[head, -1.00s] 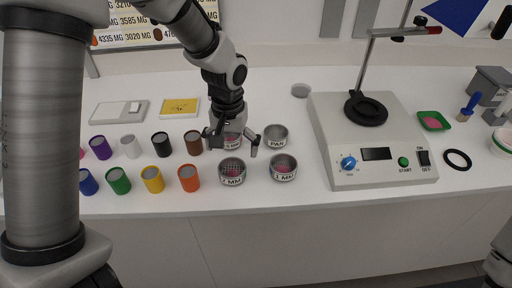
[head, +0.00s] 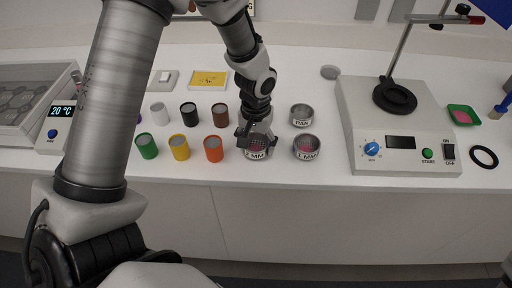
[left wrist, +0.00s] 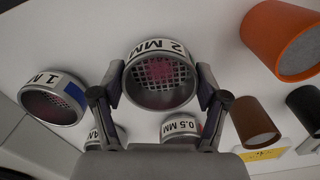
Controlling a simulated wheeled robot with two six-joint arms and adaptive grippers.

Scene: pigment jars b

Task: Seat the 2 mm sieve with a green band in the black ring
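The 2 mm sieve (head: 257,153) is a round metal cup with a mesh bottom, pink stuff in it and a white "2 MM" label. It stands on the table in the front row, and in the left wrist view (left wrist: 160,75) it fills the middle. No green band shows clearly. My left gripper (head: 257,140) is over it, its fingers (left wrist: 160,88) against opposite sides of the wall, shut on it. My right gripper is not in view.
The 0.5 mm sieve (left wrist: 180,127) is close behind. Coloured jars (head: 213,149) stand left. A thin black ring (head: 483,157) lies right of the shaker box (head: 375,145).

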